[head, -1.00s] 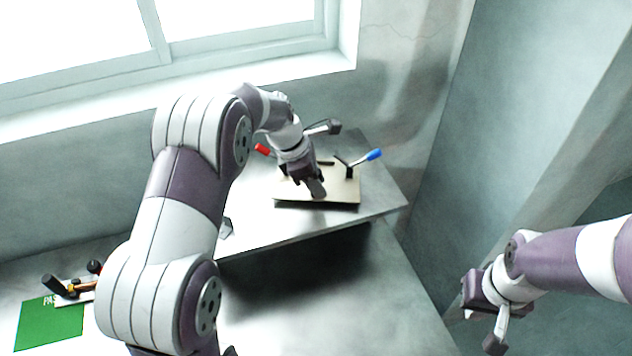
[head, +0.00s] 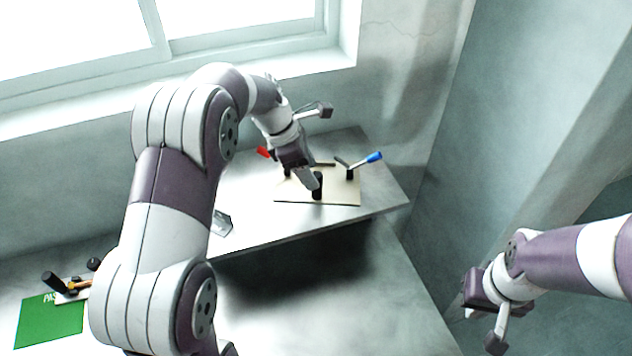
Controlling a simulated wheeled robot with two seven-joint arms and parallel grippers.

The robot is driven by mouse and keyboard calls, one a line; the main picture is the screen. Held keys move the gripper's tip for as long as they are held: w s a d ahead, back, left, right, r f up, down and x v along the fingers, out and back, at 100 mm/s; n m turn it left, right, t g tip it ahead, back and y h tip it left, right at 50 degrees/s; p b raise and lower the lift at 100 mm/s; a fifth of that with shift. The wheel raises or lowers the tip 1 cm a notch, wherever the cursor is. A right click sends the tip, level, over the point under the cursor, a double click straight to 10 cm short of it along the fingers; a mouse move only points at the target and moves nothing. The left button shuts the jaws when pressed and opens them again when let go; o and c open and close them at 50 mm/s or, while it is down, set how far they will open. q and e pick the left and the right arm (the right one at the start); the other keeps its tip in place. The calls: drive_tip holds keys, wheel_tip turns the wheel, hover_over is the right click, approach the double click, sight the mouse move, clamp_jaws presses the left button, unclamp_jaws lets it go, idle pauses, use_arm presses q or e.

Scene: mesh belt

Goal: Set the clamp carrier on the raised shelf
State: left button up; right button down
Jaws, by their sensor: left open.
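The clamp carrier (head: 338,192) is a flat beige plate with a red-handled clamp, a blue-handled clamp (head: 373,157) and an upright black post (head: 317,186). It lies on the raised shelf (head: 270,232), a grey metal surface by the wall. My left gripper (head: 308,180) is open, just above the plate and up and left of the black post; whether it touches the post I cannot tell. It hides part of the plate's back left. My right gripper (head: 486,318) hangs at the lower right, away from the carrier; its jaws are not clear.
A green mat (head: 50,322) with white lettering lies at the lower left, with another small clamp piece (head: 72,288) at its edge. A grey metal bracket (head: 221,222) stands on the shelf's left part. A window and wall close off the back.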

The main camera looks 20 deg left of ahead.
use_arm(q)
drive_tip(key=p+v, duration=0.5)
drive_tip(key=v, duration=0.1)
drive_tip(key=s+d+f+m+y, duration=0.1)
drive_tip(key=s+f+m+y, duration=0.1)
drive_tip(key=s+m, duration=0.85)
drive_tip(key=s+f+m+y, duration=0.1)
drive_tip(key=s+m+y, duration=0.1)
drive_tip(key=s+m, duration=0.9)
drive_tip(key=shift+m, duration=0.45)
drive_tip(key=f+b, duration=0.2)
drive_tip(key=w+f+b, duration=0.1)
drive_tip(key=f+b, duration=0.2)
drive_tip(key=shift+d+f, duration=0.1)
drive_tip(key=shift+f, duration=0.2)
